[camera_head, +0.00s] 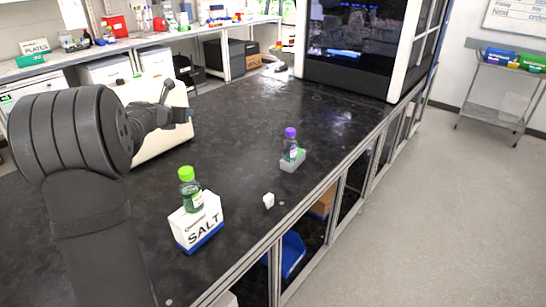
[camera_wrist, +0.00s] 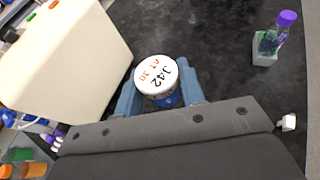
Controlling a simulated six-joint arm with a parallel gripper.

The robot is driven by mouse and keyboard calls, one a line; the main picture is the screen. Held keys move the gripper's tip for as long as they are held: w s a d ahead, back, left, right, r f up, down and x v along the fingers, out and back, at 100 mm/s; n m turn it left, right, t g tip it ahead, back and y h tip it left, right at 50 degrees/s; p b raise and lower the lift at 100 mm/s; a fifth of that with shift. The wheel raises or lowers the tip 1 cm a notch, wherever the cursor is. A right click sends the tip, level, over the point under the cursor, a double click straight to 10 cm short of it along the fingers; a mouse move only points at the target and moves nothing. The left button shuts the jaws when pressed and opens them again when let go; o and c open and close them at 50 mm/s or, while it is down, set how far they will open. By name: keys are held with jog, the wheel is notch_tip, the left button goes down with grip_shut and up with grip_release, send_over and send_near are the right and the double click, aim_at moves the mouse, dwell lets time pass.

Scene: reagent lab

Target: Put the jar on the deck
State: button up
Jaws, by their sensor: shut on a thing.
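The jar (camera_wrist: 156,78) has a white lid marked "J42 AT 30", with a blue body partly showing below. My gripper (camera_wrist: 160,92) is shut on the jar, one blue finger on each side of it. In the head view my gripper (camera_head: 181,115) is above the black bench beside a cream-coloured machine, and I cannot make out the jar there. A large cabinet (camera_head: 350,50) with a dark glass front stands at the far end of the bench. I cannot tell for sure which surface is the deck.
The cream machine (camera_head: 160,135) is close to my gripper; it also shows in the wrist view (camera_wrist: 70,55). A purple-capped bottle (camera_head: 290,145) stands in a grey holder. A green-capped bottle (camera_head: 190,190) stands at the salt box (camera_head: 196,222). The bench (camera_head: 260,110) between is mostly clear.

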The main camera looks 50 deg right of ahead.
jog(key=s+d+r+m+g, duration=0.1)
jog(key=s+d+r, duration=0.1)
jog(key=s+d, duration=0.5)
jog(key=s+d+f, duration=0.6)
jog(key=d+f, duration=0.4)
jog(key=f, duration=0.1)
jog(key=s+d+f, duration=0.7)
jog(key=d+f, duration=0.2)
jog(key=f, duration=0.1)
send_over(257, 168)
jog(key=shift+h, duration=0.4)
notch_tip(257, 168, down, 7)
jog(key=shift+f, duration=1.95)
jog(key=shift+f, duration=0.1)
jog(key=o, duration=1.1)
jog(key=shift+c, duration=0.2)
